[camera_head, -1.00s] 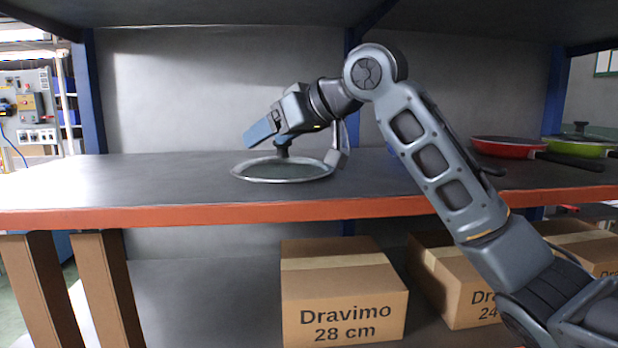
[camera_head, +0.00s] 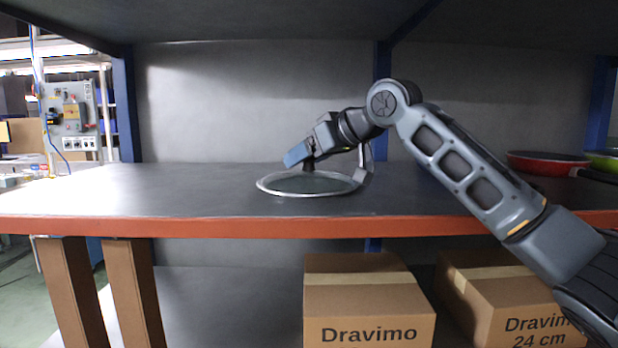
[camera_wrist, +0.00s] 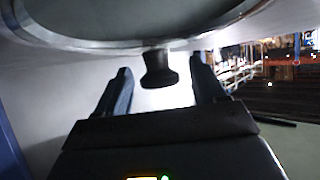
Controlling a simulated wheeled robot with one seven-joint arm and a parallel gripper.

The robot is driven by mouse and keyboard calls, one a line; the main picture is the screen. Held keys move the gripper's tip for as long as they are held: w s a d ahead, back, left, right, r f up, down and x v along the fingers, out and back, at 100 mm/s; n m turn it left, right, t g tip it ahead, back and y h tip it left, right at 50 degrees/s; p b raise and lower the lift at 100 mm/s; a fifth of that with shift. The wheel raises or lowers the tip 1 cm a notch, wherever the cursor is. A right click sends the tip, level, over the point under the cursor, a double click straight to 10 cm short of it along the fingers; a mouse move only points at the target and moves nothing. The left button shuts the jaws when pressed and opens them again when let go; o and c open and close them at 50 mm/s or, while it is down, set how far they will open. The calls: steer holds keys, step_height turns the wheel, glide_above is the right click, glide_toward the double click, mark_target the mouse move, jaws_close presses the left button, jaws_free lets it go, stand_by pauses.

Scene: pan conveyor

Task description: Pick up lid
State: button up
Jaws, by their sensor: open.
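The lid (camera_head: 270,190) is a round glass disc with a metal rim and a dark knob (camera_head: 309,166). It lies flat on the shelf, knob up, near the front edge in the head view. My gripper (camera_head: 328,165) is open just above the lid, reaching down at a tilt from the right. In the wrist view the lid's rim (camera_wrist: 130,45) crosses the top, and the knob (camera_wrist: 158,70) stands between the two spread fingers of my gripper (camera_wrist: 161,66). I see a gap on both sides of the knob.
The shelf (camera_head: 180,190) has an orange front edge and is clear left of the lid. A red pan (camera_head: 545,162) and a green pan (camera_head: 603,162) stand at the right. Cardboard boxes (camera_head: 368,325) sit on the level below. Another shelf level is overhead.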

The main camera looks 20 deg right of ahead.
steer(key=shift+c, duration=0.3)
jaws_close()
stand_by(0.4)
